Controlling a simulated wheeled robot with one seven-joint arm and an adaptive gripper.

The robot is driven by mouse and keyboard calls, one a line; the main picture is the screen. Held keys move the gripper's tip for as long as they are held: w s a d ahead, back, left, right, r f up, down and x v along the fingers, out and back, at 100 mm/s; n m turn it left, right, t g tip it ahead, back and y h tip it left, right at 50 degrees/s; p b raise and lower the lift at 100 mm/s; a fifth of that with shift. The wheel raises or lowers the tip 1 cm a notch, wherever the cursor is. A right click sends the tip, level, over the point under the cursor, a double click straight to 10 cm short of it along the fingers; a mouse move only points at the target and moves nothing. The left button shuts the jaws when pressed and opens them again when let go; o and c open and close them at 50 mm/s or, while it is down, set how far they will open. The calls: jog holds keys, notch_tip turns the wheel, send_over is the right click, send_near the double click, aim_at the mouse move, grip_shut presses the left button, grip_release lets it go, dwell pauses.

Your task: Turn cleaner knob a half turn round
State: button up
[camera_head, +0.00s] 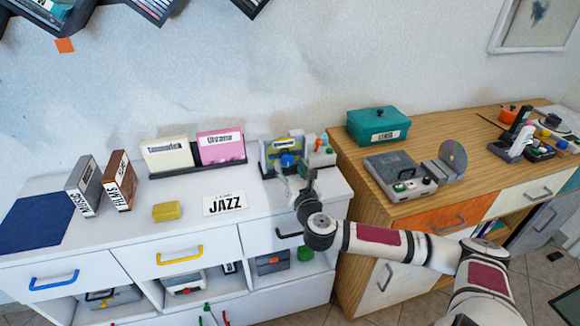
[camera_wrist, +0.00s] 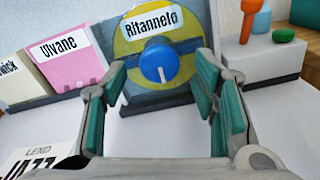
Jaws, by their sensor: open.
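The blue cleaner knob (camera_wrist: 160,60) sits on the front of an upright grey-blue unit (camera_wrist: 185,20) with a yellow ring and a label reading "Ritannelo". A white mark on the knob points down. In the head view the knob (camera_head: 287,160) shows near the right end of the white cabinet top. My gripper (camera_wrist: 160,82) is open, with its green-padded fingers left and right of the knob and nothing between them. The fingers look apart from the knob; how near the tips are is hard to tell. In the head view my gripper (camera_head: 297,187) is just in front of the unit.
Right of the unit stands a grey block (camera_wrist: 270,62) with orange and green knobs. Left of it is a pink sleeve (camera_wrist: 68,52) in a dark rack. A "JAZZ" card (camera_head: 225,203) and a yellow block (camera_head: 167,212) lie on the white top (camera_head: 130,238).

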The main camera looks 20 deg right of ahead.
jog(key=s, duration=1.1)
